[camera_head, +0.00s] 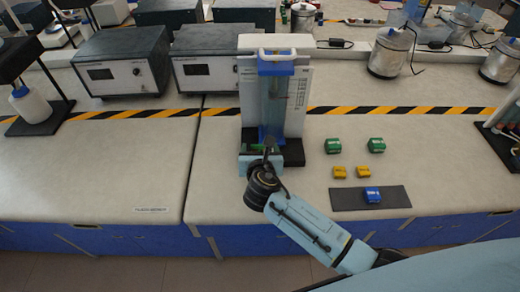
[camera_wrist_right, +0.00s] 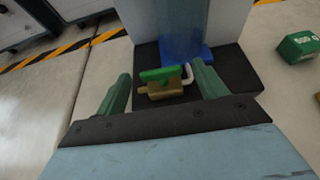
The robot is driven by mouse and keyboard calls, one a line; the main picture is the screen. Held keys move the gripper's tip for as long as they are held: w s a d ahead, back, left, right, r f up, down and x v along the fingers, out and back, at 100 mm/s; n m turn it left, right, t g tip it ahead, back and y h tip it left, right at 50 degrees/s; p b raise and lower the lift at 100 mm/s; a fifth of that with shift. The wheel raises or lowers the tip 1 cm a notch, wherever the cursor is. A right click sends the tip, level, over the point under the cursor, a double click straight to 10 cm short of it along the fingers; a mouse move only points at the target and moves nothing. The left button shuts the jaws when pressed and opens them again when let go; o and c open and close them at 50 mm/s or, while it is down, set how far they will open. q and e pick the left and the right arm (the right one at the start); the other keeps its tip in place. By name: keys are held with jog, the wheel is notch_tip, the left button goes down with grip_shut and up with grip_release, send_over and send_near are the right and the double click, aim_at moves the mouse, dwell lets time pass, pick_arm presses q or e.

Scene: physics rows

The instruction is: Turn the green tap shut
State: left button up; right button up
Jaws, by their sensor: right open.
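The green tap handle (camera_wrist_right: 160,74) lies across the top of a brass valve body (camera_wrist_right: 164,90) in the right wrist view, at the foot of a blue column (camera_wrist_right: 186,40). A pale bent spout (camera_wrist_right: 187,74) shows at its right. My right gripper (camera_wrist_right: 162,90) is open, with one green finger to the left of the tap and one to the right. I see no clear contact. In the head view my right gripper (camera_head: 268,158) is at the front of the stand (camera_head: 300,90) and largely hides the tap. My left gripper is not in view.
Green blocks (camera_head: 333,146), yellow blocks (camera_head: 340,172) and a blue block (camera_head: 372,195) on a dark mat (camera_head: 400,198) lie to the right. Grey instrument boxes (camera_head: 121,65) stand at the back left. A striped tape line (camera_head: 400,111) crosses the bench. The front left bench is clear.

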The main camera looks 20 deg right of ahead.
jog(key=c, duration=1)
